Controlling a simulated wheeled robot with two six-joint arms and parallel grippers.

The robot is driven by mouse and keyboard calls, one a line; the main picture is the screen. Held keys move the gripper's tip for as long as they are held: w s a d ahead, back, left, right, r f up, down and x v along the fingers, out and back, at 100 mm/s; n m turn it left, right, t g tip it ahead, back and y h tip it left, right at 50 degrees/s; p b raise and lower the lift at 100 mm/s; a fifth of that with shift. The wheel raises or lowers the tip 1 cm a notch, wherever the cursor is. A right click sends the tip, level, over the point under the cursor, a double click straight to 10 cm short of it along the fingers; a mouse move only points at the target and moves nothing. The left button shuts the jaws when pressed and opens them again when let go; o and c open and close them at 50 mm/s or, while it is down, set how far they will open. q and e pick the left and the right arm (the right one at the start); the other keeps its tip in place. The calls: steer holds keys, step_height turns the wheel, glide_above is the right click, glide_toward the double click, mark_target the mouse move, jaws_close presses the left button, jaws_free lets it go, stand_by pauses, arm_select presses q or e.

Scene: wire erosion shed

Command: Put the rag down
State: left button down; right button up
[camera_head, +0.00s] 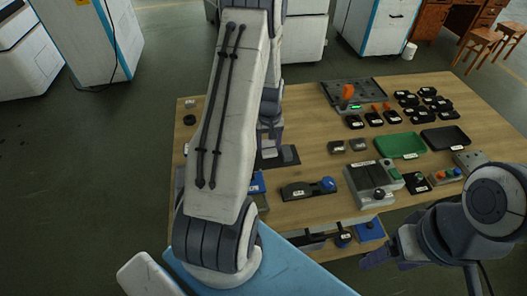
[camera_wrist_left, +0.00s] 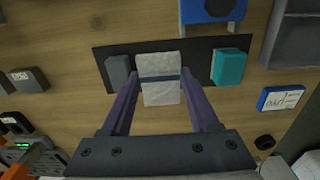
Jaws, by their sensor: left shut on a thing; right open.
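The rag (camera_wrist_left: 160,93) is light grey with a dark blue stripe. In the left wrist view it is between the fingers of my left gripper (camera_wrist_left: 160,76), which is shut on it. The rag is over a dark mat (camera_wrist_left: 203,62) on the wooden table; I cannot tell whether it touches the mat. In the head view my left gripper (camera_head: 270,128) is above the left part of the table, and my arm hides much of it and the rag. My right gripper (camera_head: 382,252) is open and empty in front of the table's near edge.
A grey block (camera_wrist_left: 118,72) and a teal block (camera_wrist_left: 230,68) flank the rag on the mat. A green tray (camera_head: 402,146), a black tray (camera_head: 445,139) and a grey control box (camera_head: 365,186) stand to the right. Bare wood (camera_head: 300,110) lies behind the mat.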

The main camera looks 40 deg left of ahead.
mark_target(262, 160)
arm_select(q)
steer(key=shift+s+a+f, duration=0.1)
steer(key=shift+a+f, duration=0.25)
steer(key=shift+a, duration=0.25)
steer(key=shift+s+a+f, duration=0.1)
steer(key=shift+a+f, duration=0.2)
steer(key=shift+a, duration=0.25)
steer(key=shift+s+a+f, duration=0.1)
steer(key=shift+f, duration=0.15)
step_height(262, 160, down, 3)
steer(key=shift+f+p, duration=0.15)
steer(key=shift+p, duration=0.4)
steer(key=shift+f, duration=0.2)
steer(key=shift+f, duration=0.2)
steer(key=shift+c, duration=0.7)
jaws_free()
